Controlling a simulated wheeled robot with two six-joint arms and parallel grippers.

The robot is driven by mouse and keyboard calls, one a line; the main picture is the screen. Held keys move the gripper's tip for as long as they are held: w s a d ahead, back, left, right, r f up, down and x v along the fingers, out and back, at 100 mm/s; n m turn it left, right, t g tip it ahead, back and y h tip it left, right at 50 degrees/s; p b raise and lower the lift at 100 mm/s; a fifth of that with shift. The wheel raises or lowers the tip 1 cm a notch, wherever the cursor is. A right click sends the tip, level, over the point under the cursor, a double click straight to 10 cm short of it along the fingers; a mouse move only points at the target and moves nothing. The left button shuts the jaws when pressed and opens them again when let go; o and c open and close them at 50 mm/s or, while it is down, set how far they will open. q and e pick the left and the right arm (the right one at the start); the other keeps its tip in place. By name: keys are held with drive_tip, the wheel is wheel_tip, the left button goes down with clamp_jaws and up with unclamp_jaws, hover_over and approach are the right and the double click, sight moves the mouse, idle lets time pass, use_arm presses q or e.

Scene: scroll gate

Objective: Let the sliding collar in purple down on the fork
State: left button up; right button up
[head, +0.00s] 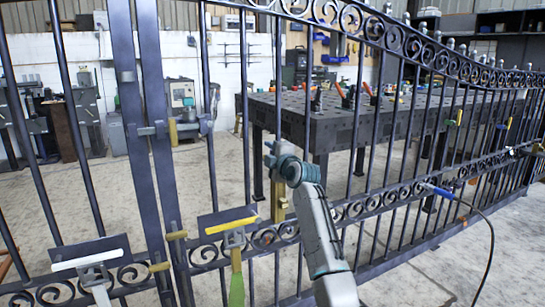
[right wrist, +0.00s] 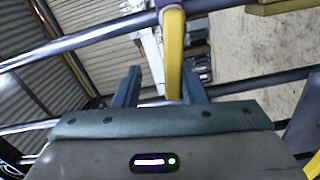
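No collar in clear purple and no sure fork shows in the head view. My right gripper (head: 283,163) is up against the gate bars at the picture's middle. A brass-yellow upright piece (head: 279,202) sits just below it on a bar. In the right wrist view my two fingers (right wrist: 157,90) stand apart. A yellow bar (right wrist: 173,60) shows between them, close to the right finger; I cannot tell whether they touch. A dull purple-grey band (right wrist: 171,6) shows at the bar's top end, partly cut off. My left gripper is not in view.
The dark gate (head: 155,170) with scrolls spans the view. A cross bolt with a yellow handle (head: 173,132) is on its left posts. Tools with a white edge (head: 85,258) and a yellow edge (head: 231,226) stand in front. A workbench (head: 340,115) is behind.

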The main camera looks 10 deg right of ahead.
drive_tip(key=p+v, duration=0.2)
drive_tip(key=v, duration=0.8)
drive_tip(key=shift+s, duration=0.35)
drive_tip(key=shift+d, duration=0.1)
